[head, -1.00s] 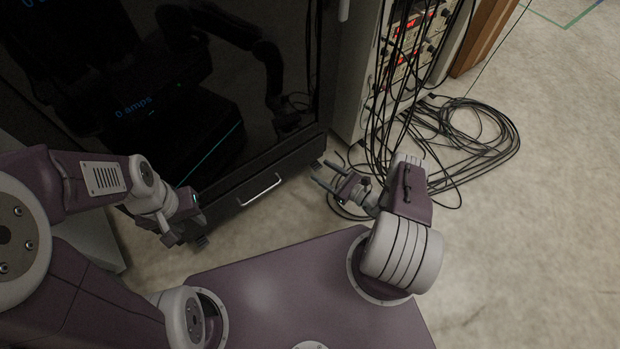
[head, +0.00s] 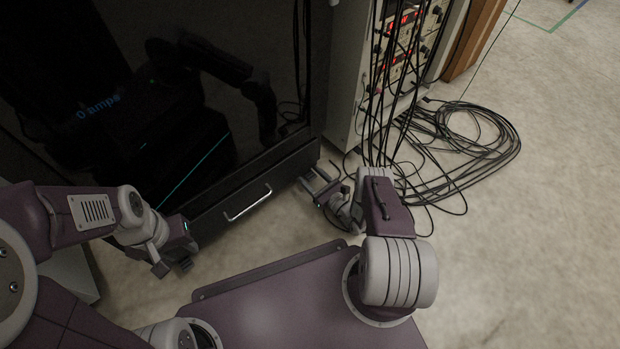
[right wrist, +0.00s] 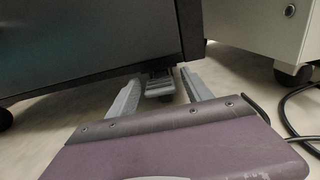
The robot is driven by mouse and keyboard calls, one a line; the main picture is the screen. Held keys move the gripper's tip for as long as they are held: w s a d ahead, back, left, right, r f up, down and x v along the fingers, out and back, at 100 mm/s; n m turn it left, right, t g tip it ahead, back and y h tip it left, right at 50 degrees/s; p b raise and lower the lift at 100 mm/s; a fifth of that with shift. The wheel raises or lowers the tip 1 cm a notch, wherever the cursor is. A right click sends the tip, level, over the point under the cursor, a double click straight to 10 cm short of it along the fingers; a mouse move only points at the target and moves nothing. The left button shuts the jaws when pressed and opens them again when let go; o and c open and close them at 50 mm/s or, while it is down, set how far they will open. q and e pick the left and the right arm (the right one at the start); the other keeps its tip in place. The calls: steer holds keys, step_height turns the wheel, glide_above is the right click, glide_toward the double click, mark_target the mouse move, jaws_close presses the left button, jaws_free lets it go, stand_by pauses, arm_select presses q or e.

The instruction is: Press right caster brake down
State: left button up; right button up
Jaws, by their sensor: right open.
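The right caster brake (right wrist: 160,86) is a small grey pedal under the lower right corner of the dark cabinet (right wrist: 90,45), seen in the right wrist view. My right gripper (right wrist: 160,78) is open, with one finger on each side of the pedal and nothing held. I cannot tell whether a finger touches it. In the head view this gripper (head: 314,180) is low at the front right corner of the cabinet (head: 250,180), and the caster is hidden there. My left gripper (head: 173,263) hangs empty before the cabinet's left part; its jaw opening is unclear.
A pale instrument rack (head: 350,85) stands to the right, its own caster (right wrist: 292,74) near the gripper. Black cables (head: 465,140) hang from it and coil on the floor, close to my right arm. A silver handle (head: 247,202) sits on the cabinet front. Floor further right is clear.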

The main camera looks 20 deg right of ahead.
jaws_close()
steer(key=shift+f+t, duration=0.25)
steer(key=shift+t, duration=0.35)
jaws_free()
steer(key=shift+w, duration=0.1)
